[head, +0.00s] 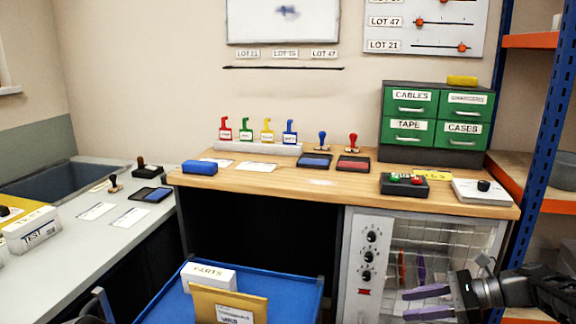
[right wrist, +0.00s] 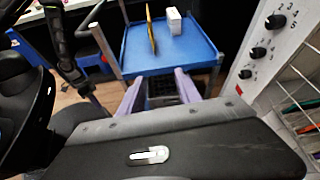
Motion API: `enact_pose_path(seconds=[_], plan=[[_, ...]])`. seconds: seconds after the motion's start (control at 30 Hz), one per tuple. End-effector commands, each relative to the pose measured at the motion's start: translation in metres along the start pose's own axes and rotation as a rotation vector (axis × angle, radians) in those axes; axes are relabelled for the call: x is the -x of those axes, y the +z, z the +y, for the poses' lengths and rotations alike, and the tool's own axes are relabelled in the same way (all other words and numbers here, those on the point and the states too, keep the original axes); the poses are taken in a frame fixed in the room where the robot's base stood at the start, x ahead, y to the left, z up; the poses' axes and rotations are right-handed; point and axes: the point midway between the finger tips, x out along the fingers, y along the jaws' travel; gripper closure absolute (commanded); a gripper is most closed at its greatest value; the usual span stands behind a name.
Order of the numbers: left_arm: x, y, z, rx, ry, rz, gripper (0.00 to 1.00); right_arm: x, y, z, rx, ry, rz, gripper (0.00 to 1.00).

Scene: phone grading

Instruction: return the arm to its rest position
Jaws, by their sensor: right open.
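My right gripper (head: 428,302) is at the lower right of the head view, in front of the glass-fronted cabinet with knobs. Its two purple fingers are apart with nothing between them. In the right wrist view the same gripper (right wrist: 158,92) points toward the blue cart, its fingers spread and empty. My left gripper cannot be made out in the head view.
A blue cart (head: 172,305) holds a PARTS box (head: 208,277) and a yellow envelope (head: 228,304). The knobbed cabinet (head: 370,290) stands under the wooden bench (head: 300,185). A blue-posted shelf rack (head: 545,100) is at the right. A grey counter (head: 120,235) is at the left.

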Motion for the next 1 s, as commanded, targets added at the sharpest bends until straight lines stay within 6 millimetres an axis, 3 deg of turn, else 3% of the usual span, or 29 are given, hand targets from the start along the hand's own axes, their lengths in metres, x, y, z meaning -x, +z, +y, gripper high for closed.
enact_pose_path(seconds=[0.27, 0.43, 0.57, 0.67, 0.77, 0.8, 0.9, 1.0], plan=[[0.0, 0.0, -0.001, 0.002, -0.001, 0.001, 1.0, -0.009, -0.041, -0.024, 0.161, -0.112, 0.142, 0.59], [0.0, 0.0, -0.001, 0.002, -0.001, 0.0, 1.0, -0.024, -0.097, -0.026, 0.277, -0.152, 0.294, 0.59], [0.0, 0.0, -0.001, 0.002, -0.001, 0.0, 1.0, -0.05, -0.151, -0.013, 0.398, -0.13, 0.436, 0.59], [0.0, 0.0, -0.001, 0.002, -0.001, 0.0, 1.0, -0.083, -0.201, 0.013, 0.542, -0.061, 0.564, 0.59], [0.0, 0.0, -0.001, 0.002, -0.001, 0.0, 1.0, -0.127, -0.25, 0.062, 0.758, 0.071, 0.687, 0.59], [0.0, 0.0, -0.001, 0.002, -0.001, 0.0, 1.0, -0.145, -0.265, 0.086, 0.856, 0.135, 0.721, 0.59], [0.0, 0.0, -0.001, 0.002, -0.001, 0.0, 1.0, -0.186, -0.287, 0.151, 1.097, 0.291, 0.757, 0.59], [0.0, 0.0, -0.001, 0.002, -0.001, 0.0, 1.0, -0.213, -0.292, 0.212, 1.28, 0.416, 0.735, 0.59]])
